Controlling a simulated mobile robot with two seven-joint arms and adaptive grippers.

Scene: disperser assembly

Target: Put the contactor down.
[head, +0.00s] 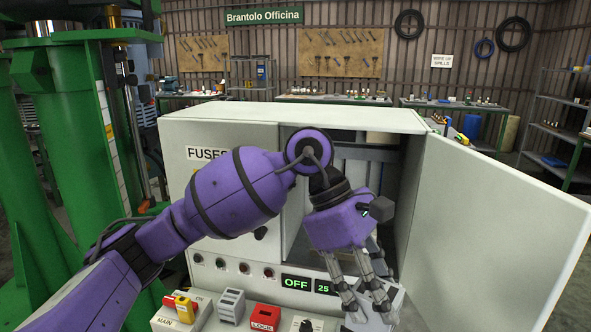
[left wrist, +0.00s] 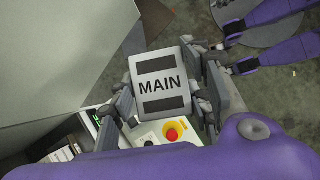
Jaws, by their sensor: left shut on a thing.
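The contactor is a grey block labelled MAIN with two dark bands, seen face-on in the left wrist view (left wrist: 162,84). My left gripper (head: 370,306) is shut on it, with fingers on both sides of the block in the left wrist view (left wrist: 165,98). In the head view the gripper points down in front of the cabinet's open right side, above the right end of the control ledge. My right gripper does not show.
The grey cabinet (head: 215,128) has its right door (head: 480,230) swung wide open. The ledge bears a red and yellow switch (head: 181,306), a grey module (head: 231,305), a red LOGIC block (head: 265,317) and a black knob (head: 306,325). A green machine (head: 40,180) stands at left.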

